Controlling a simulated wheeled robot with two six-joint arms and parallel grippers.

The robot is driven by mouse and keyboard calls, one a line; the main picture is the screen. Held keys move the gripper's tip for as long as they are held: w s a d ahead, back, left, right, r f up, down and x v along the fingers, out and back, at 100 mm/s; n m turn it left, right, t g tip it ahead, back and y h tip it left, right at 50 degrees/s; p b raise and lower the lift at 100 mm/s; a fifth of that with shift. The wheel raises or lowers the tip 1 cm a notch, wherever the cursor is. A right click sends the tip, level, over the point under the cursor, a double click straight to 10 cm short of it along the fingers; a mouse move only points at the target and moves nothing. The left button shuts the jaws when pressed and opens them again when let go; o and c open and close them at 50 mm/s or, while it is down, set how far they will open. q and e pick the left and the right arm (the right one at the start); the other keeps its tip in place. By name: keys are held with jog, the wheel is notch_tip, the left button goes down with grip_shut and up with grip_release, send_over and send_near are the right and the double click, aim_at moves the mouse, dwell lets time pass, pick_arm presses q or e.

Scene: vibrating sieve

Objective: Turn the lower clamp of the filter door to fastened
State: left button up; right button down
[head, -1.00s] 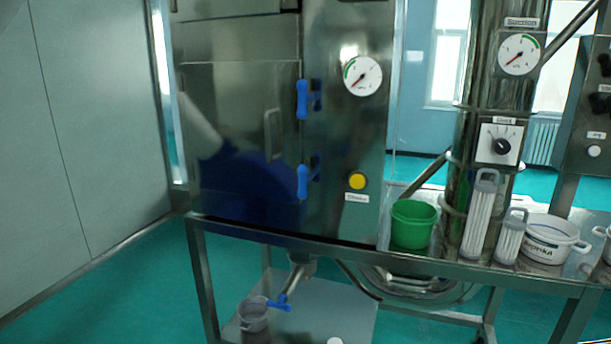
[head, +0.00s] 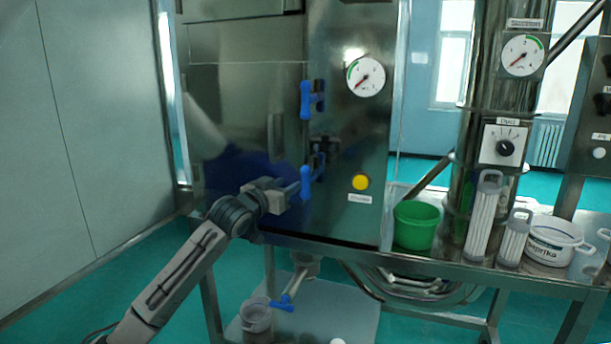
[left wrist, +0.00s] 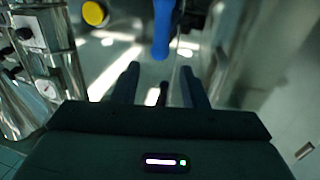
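The lower clamp (head: 305,183) of the filter door (head: 235,110) has a blue handle that hangs upright at the door's right edge. My left gripper (head: 296,189) is just left of this handle, near its lower half. In the left wrist view the two fingers of my left gripper (left wrist: 160,70) are apart with nothing held between them. The end of the blue handle (left wrist: 162,32) lies just beyond the fingertips, roughly centred between them; I cannot tell whether they touch. The upper clamp (head: 305,100) has a similar upright blue handle. My right gripper is not in view.
A yellow button (head: 361,182) and a gauge (head: 366,77) are on the panel right of the clamps. A green bucket (head: 415,225) and a white tub (head: 553,242) stand on the frame at right. A grey wall (head: 95,120) is at left.

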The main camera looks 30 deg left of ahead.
aim_at(304, 175)
pick_arm(q)
jog(key=w+p, duration=0.3)
jog(key=w, duration=0.6)
jog(key=shift+w+a, duration=0.15)
jog(key=shift+w, duration=0.05)
jog(key=shift+w+a+f, duration=0.1)
jog(key=shift+w+f, duration=0.05)
jog(key=shift+w, duration=0.45)
jog(key=shift+c, duration=0.4)
grip_shut()
